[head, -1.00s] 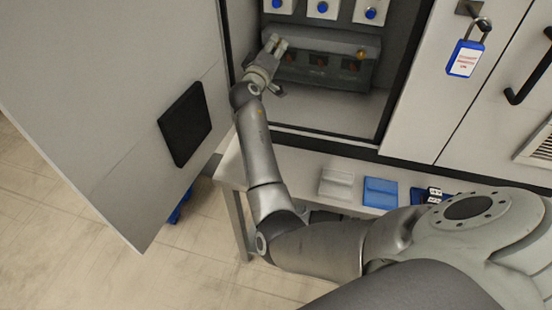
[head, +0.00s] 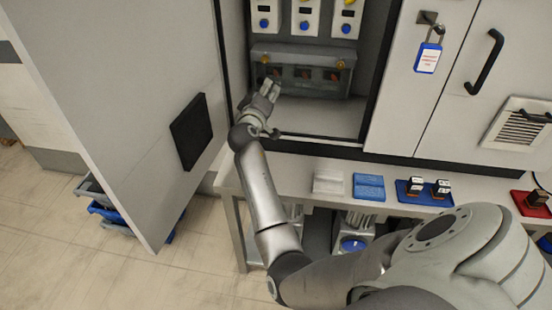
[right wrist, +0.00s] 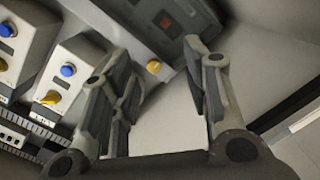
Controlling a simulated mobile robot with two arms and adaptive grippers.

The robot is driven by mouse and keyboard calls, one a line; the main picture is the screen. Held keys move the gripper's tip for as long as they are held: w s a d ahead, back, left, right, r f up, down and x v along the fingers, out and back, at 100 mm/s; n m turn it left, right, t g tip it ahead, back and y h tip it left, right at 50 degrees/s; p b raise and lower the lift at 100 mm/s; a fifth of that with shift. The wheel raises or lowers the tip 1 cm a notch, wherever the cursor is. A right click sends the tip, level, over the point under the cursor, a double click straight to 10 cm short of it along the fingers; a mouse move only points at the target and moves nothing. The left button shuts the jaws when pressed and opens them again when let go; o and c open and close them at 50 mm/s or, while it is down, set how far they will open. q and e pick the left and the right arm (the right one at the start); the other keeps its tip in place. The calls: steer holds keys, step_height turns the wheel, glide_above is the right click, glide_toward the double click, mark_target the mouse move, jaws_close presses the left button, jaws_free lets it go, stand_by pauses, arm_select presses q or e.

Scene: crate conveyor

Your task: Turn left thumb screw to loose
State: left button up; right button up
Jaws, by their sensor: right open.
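The left thumb screw (head: 264,60) is a small brass knob at the upper left of the grey cover (head: 300,54) in the open cabinet. In the right wrist view the left thumb screw (right wrist: 153,66) shows as a yellow knob beyond the fingers, apart from them. A second brass thumb screw (head: 340,64) sits at the cover's upper right. My right gripper (head: 271,88) is in front of the cover's lower left, just below the left screw. In the right wrist view my right gripper (right wrist: 160,75) is open with nothing between its fingers. My left gripper is not in view.
Modules with blue knobs (head: 305,27) hang above the cover. The open cabinet door (head: 130,110) stands left of my arm. A blue padlock (head: 428,58) hangs on the right. Below, a bench (head: 285,177) holds a blue case (head: 369,187) and a blue tray (head: 405,197).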

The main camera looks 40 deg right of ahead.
steer(key=s+a+f+m+g+y, duration=0.1)
steer(key=s+a+f+y, duration=0.3)
steer(key=s+f, duration=0.8)
steer(key=shift+a+f+g, duration=0.35)
steer(key=shift+a+g, duration=0.15)
steer(key=shift+a, duration=0.4)
